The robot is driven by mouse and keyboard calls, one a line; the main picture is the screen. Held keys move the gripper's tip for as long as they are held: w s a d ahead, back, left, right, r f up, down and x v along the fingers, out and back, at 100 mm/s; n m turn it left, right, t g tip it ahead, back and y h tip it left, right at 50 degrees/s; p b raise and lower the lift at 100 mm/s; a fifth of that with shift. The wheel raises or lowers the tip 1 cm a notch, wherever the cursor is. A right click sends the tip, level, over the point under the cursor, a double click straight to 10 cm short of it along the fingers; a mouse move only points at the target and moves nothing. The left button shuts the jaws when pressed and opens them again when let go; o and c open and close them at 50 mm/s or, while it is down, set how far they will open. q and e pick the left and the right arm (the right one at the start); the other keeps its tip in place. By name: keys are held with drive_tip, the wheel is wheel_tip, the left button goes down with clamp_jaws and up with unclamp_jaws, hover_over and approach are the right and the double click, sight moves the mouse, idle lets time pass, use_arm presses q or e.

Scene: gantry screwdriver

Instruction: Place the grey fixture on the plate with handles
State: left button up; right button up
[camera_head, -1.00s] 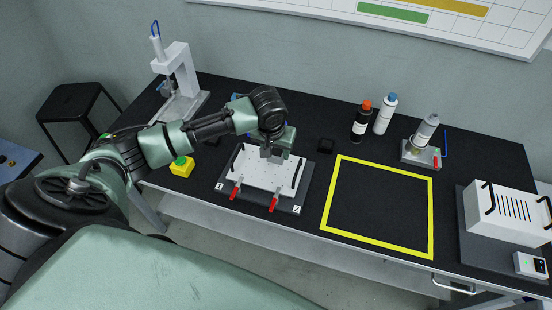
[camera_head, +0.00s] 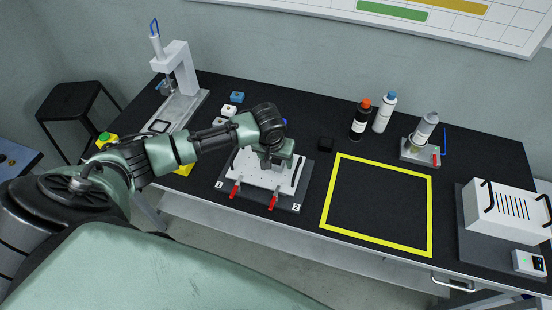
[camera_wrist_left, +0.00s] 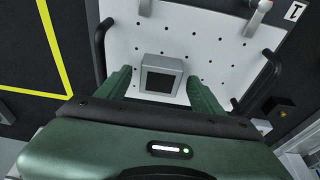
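The white plate with handles (camera_head: 246,163) lies on a dark base on the table and has rows of small holes. In the left wrist view the plate (camera_wrist_left: 215,38) has a black handle at each side. The grey fixture (camera_wrist_left: 160,63), a small square block with a dark recess, is over the plate between my left fingers; whether it rests on the plate is hard to tell. My left gripper (camera_head: 268,162) points down over the plate. In the wrist view the gripper (camera_wrist_left: 160,78) shows narrow white gaps beside the fixture, so it looks open around it. My right gripper is out of view.
Two red-handled clamps (camera_head: 273,201) stand at the base's front edge. A yellow square outline (camera_head: 432,210) marks empty table to the right. Bottles (camera_head: 360,121) stand behind it. Small blocks (camera_head: 229,111) and a press (camera_head: 180,75) are at the back left.

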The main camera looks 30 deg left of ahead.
use_arm(q)
drive_tip(key=shift+r, duration=0.15)
drive_tip(key=v, duration=1.2)
drive_tip(key=shift+w, duration=0.1)
